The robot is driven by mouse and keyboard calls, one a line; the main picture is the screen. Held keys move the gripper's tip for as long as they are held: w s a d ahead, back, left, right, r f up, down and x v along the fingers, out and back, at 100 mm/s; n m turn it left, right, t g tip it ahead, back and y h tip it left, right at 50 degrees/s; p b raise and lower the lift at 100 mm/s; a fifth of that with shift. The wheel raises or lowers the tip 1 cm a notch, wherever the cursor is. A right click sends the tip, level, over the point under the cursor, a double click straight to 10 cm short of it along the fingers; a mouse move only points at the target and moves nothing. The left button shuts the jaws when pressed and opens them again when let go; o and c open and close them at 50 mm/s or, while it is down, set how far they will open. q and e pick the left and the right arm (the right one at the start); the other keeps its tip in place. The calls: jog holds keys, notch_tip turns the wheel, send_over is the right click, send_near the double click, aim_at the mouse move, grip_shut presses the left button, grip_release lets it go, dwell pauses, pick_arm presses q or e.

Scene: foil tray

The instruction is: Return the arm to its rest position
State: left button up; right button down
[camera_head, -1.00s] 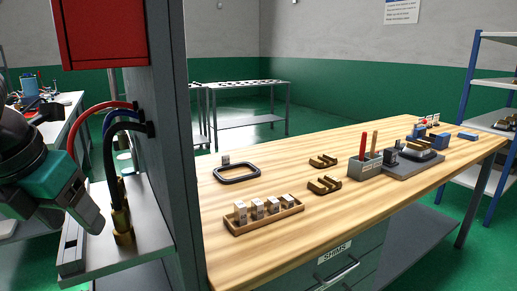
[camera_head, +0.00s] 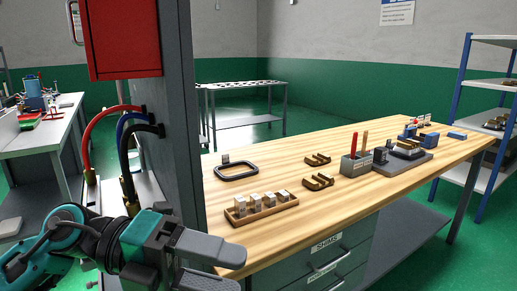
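My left arm comes in at the lower left, teal and dark grey. Its gripper (camera_head: 236,271) points right, in front of the grey post and the table's near left corner. Its two fingers are apart with nothing seen between them. The lower finger is partly cut off by the frame's bottom edge. My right gripper is not in view.
The wooden table (camera_head: 330,215) holds a wooden tray (camera_head: 262,212) of metal blocks, a black oval ring (camera_head: 237,177) and a grey holder (camera_head: 356,169). A grey post (camera_head: 172,110) carries a red cabinet (camera_head: 120,40). Red, blue and black hoses (camera_head: 122,155) hang beside it.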

pick_arm(q)
jog(key=w+n+t+h+p, duration=0.1)
jog(key=w+n+t+h, duration=0.45)
jog(key=n+t, duration=0.5)
jog(key=w+a+f+n+t+y+p, duration=0.1)
jog(key=w+a+f+n+t+y, duration=0.1)
jog(key=a+f+n+t+y, duration=0.5)
jog(key=w+a+f+n+t+y, duration=0.1)
jog(key=w+f+n+t+y, duration=0.3)
jog(key=n, duration=0.7)
jog(key=s+a+f+n+g+y, duration=0.2)
jog(key=s+f+n+g+y, duration=0.2)
jog(key=s+f, duration=0.3)
jog(key=s+a+f+n+g+y+p, duration=0.1)
jog(key=s+a+f+n+g+y, duration=0.2)
jog(key=s+f, duration=0.5)
notch_tip(320, 180, down, 8)
jog(key=shift+s+r+n+g+y, duration=0.15)
jog(key=shift+n+g+y, duration=0.3)
jog(key=shift+g+y, duration=0.3)
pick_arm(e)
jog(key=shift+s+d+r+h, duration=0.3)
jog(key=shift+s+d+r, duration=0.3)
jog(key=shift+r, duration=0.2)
pick_arm(q)
jog(key=shift+c, duration=0.4)
